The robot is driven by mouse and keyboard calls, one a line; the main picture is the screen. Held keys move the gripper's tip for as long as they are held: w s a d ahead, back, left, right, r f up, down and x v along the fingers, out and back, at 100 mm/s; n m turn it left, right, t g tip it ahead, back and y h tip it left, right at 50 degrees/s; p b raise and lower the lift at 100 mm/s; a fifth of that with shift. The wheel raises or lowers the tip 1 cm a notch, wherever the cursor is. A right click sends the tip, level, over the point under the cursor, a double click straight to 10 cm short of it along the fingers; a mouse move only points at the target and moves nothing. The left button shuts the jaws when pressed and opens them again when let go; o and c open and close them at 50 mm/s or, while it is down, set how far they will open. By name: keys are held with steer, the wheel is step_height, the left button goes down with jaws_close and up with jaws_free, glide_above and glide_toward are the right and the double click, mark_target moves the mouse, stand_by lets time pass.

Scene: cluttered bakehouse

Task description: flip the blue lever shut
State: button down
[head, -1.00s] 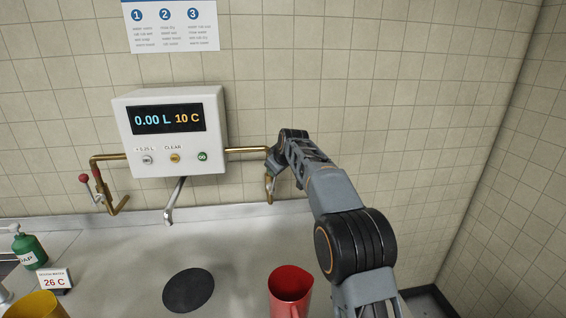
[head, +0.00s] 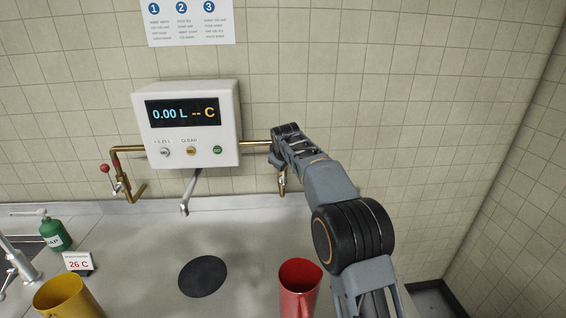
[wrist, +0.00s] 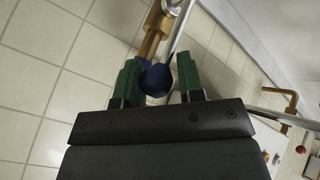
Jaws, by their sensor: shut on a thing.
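The blue lever's round knob (wrist: 157,80) shows in the wrist view between the two green fingers of my gripper (wrist: 160,76). My gripper is shut on it. The lever's silver shaft (wrist: 181,32) runs up from the knob beside a brass valve and pipe (wrist: 152,38). In the head view my arm reaches to the brass pipe (head: 256,143) right of the white dosing box (head: 187,124). My own wrist hides the blue knob there. The valve's lower brass end (head: 282,182) hangs below my wrist. The box display reads 0.00 L and "-- C".
A red-knobbed lever (head: 105,169) is on the left pipe. A spout (head: 187,197) hangs over the counter, with a black disc (head: 203,276) below. A red jug (head: 299,290), yellow jug (head: 68,297), green soap bottle (head: 55,235) and 26 C sign (head: 78,263) stand in front.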

steer(key=c, duration=1)
jaws_free()
steer(key=shift+w+d+r, duration=0.15)
steer(key=shift+d+r, duration=0.05)
steer(key=shift+r, duration=0.05)
steer(key=shift+o, duration=0.7)
steer(key=shift+a+f, duration=0.1)
steer(key=shift+f, duration=0.05)
steer(key=b+v, duration=0.3)
steer(key=v, duration=1.1)
